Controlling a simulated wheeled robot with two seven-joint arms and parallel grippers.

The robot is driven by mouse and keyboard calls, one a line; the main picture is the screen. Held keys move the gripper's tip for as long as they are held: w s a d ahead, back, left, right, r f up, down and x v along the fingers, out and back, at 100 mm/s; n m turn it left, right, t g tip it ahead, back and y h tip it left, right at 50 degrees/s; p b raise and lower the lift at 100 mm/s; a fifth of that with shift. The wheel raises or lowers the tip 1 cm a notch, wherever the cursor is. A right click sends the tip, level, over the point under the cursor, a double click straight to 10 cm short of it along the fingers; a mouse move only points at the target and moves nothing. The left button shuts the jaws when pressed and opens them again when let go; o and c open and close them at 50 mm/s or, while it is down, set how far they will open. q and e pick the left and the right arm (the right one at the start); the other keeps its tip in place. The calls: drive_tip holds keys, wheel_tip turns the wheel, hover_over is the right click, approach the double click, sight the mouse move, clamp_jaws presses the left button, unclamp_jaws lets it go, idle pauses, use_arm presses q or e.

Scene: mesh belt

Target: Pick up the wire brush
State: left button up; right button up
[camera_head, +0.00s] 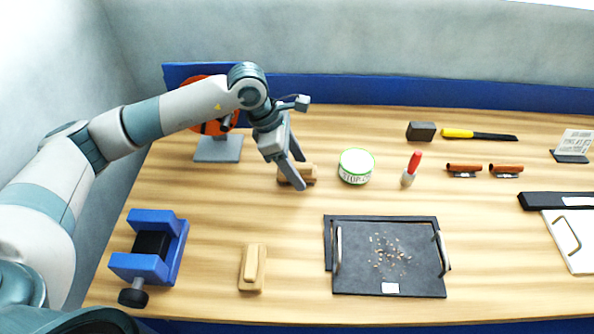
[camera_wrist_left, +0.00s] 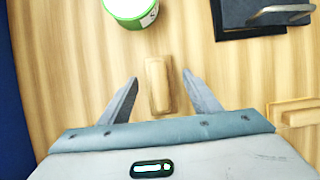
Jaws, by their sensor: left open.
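A small wooden-backed piece (camera_head: 311,173), which looks like a brush, lies on the bench beside the green-rimmed tin. My left gripper (camera_head: 301,175) is over it, pointing down, with a finger hiding part of it. In the left wrist view the wooden piece (camera_wrist_left: 157,86) lies between the two open fingers (camera_wrist_left: 160,76), with a gap on each side. A second, similar wooden piece (camera_head: 252,268) lies nearer the front edge; part of it shows in the left wrist view (camera_wrist_left: 297,112). No bristles show on either, so I cannot tell which is the wire brush. My right gripper is not in view.
The tin (camera_head: 356,166) stands close to the right of the gripper. A dark tray (camera_head: 345,283) with loose bits lies in front. A blue vise (camera_head: 150,248) is at front left, and an orange reel (camera_head: 205,127) stands behind my arm. A red-capped marker (camera_head: 412,168) stands further right.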

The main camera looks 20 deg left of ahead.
sight(307, 166)
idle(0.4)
use_arm(q)
drive_tip(key=c, duration=1.3)
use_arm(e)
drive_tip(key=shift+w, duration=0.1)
use_arm(q)
drive_tip(key=shift+r, duration=0.1)
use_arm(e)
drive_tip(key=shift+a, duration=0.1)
